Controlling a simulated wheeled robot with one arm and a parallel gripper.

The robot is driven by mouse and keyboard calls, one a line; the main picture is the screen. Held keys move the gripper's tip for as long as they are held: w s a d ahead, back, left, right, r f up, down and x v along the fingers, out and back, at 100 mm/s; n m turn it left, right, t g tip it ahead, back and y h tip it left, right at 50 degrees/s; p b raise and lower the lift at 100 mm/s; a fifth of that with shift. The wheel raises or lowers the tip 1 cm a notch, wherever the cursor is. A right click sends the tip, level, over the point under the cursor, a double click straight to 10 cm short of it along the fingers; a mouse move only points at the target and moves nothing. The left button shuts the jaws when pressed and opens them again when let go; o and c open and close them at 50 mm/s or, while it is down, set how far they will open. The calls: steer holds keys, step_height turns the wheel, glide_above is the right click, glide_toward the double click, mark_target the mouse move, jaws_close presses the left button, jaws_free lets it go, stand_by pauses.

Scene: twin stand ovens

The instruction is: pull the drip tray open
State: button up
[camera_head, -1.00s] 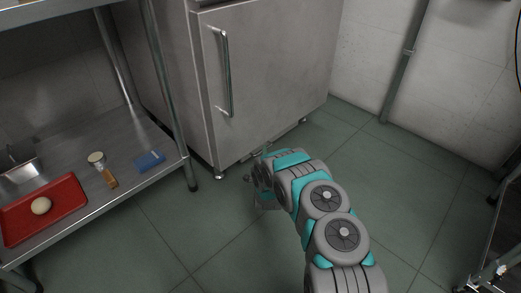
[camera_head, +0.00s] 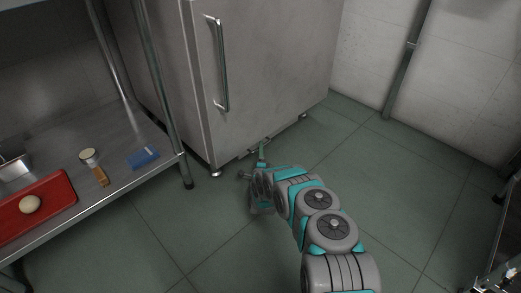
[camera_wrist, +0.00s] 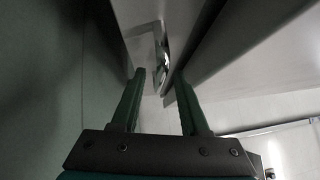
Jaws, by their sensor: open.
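The drip tray is at the bottom of the steel cabinet (camera_head: 270,70), low over the floor. In the head view it is mostly hidden by the cabinet's lower edge and my gripper (camera_head: 253,162). In the wrist view a shiny metal handle (camera_wrist: 161,42) on a pale front, apparently the drip tray's, lies just beyond my fingertips. My gripper (camera_wrist: 159,76) is open there, with the handle in line with the gap between its two green fingers. I cannot tell whether a finger touches it.
A steel shelf (camera_head: 125,183) stands at the left with a red tray (camera_head: 57,197), a round pale item (camera_head: 30,204), a jar (camera_head: 89,155) and a blue box (camera_head: 144,157). A wall pipe (camera_head: 405,65) is at the right.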

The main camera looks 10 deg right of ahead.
steer(key=shift+w+d, duration=0.1)
steer(key=shift+w, duration=0.5)
steer(key=shift+r, duration=0.1)
steer(key=shift+c, duration=0.4)
jaws_close()
stand_by(0.6)
